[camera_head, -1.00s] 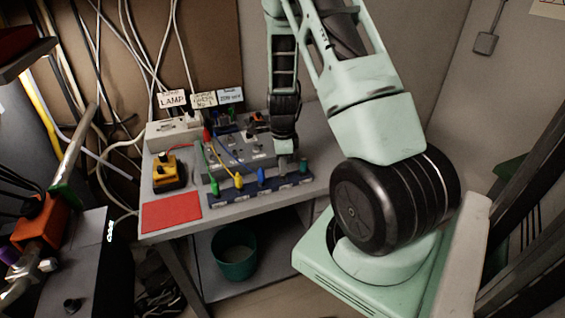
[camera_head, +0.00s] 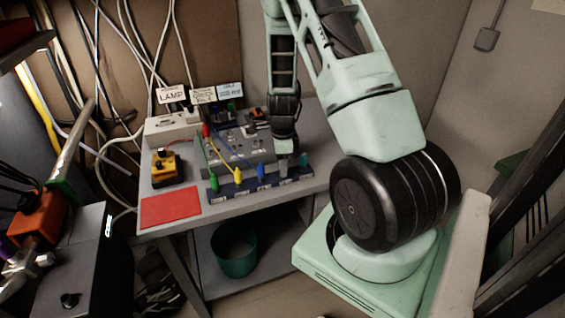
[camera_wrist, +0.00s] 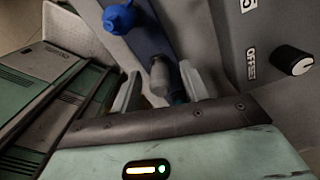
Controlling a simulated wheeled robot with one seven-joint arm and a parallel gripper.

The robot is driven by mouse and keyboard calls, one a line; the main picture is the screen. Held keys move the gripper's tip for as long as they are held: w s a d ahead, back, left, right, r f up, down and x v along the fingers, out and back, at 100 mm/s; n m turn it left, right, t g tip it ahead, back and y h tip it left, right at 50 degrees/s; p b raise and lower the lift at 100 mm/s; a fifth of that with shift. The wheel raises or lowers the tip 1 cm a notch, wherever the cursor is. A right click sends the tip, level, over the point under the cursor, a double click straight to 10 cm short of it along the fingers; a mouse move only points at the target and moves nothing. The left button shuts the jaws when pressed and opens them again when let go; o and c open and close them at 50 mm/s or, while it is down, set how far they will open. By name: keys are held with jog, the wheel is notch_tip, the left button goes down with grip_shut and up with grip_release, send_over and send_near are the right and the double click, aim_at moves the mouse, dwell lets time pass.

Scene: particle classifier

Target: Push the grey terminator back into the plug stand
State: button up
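The grey terminator (camera_head: 284,168) stands upright at the plug stand (camera_head: 243,191), a long dark blue bar along the table's front. It is between the blue plug (camera_head: 261,172) and the green plug (camera_head: 304,160). My gripper (camera_head: 285,150) is directly above it, pointing down. In the wrist view the terminator (camera_wrist: 158,76) shows between the two spread fingers of my gripper (camera_wrist: 160,72), with a gap on each side. The stand (camera_wrist: 150,38) runs beneath, and the blue plug (camera_wrist: 120,16) is beyond. The terminator's lower end is hidden, so I cannot tell how deep it sits.
A grey device (camera_head: 235,147) with knobs and cables stands behind the stand. A yellow-black switch box (camera_head: 168,168) and a red mat (camera_head: 171,207) lie to the left. A teal bin (camera_head: 234,252) is on the lower shelf. The table's right side is mostly clear.

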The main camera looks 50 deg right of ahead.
jog(key=shift+r, duration=0.1)
notch_tip(320, 180, up, 17)
jog(key=shift+r+p, duration=0.15)
jog(key=shift+p, duration=0.15)
dwell(0.7)
jog(key=a+r+n+y, duration=0.1)
jog(key=a+r+n, duration=0.2)
jog(key=a+n, duration=1.75)
jog(key=s+a+r+n, duration=0.1)
jog(key=s+a+n, duration=1.3)
jog(key=s+a, duration=0.3)
jog(key=a, duration=0.3)
jog(key=shift+r+n, duration=0.15)
jog(key=shift+n, duration=0.2)
jog(key=shift+o, duration=0.2)
jog(key=shift+a, duration=0.1)
